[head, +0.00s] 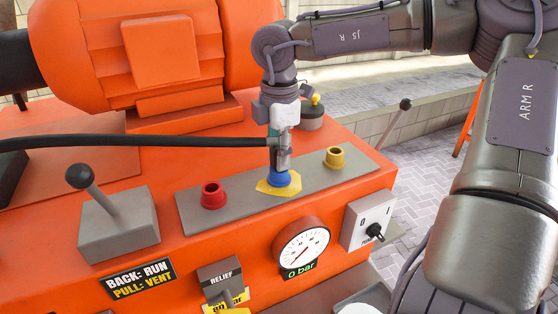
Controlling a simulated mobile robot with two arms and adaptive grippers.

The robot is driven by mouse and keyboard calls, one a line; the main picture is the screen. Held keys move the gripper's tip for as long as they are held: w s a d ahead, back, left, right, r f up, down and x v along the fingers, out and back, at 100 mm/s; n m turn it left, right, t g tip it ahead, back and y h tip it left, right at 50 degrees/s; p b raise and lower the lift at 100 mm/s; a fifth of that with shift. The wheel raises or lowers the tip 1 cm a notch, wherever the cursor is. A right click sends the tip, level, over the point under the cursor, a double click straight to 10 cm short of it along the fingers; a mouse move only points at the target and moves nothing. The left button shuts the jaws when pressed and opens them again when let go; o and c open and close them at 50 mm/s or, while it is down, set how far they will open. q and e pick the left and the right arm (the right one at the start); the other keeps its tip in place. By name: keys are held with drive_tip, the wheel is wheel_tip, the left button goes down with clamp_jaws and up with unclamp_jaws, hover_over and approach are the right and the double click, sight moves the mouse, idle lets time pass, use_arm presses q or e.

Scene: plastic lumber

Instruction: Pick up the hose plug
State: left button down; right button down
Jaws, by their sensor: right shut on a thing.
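My right gripper (281,148) points down over the grey strip on the orange machine and is shut on the hose plug at the end of a black hose (150,141). The fingers hide most of the plug. The hose comes in from the left edge and ends at the gripper. Directly below is a blue socket (284,180) on a yellow base (279,189). The plug's lower end is at or just above this socket; I cannot tell whether it is seated. My left gripper is out of view.
A red socket (213,195) and a yellow socket (335,158) flank the blue one. A lever (88,188) stands left, another lever (396,122) right. A pressure gauge (302,246) reads 0 bar, beside a switch box (369,219). Paved floor lies right.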

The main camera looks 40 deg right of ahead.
drive_tip(key=shift+r, duration=0.1)
idle(0.4)
drive_tip(key=shift+w+d+r+b, duration=0.1)
drive_tip(key=shift+w+r+b, duration=0.05)
drive_tip(key=shift+r+b, duration=0.45)
drive_tip(key=r, duration=0.1)
drive_tip(key=r+b, duration=0.1)
drive_tip(key=shift+s+r, duration=0.2)
drive_tip(key=shift+r, duration=0.2)
drive_tip(key=s+d+r, duration=0.5)
drive_tip(key=s+r, duration=0.5)
drive_tip(key=r, duration=0.1)
drive_tip(key=shift+r, duration=0.15)
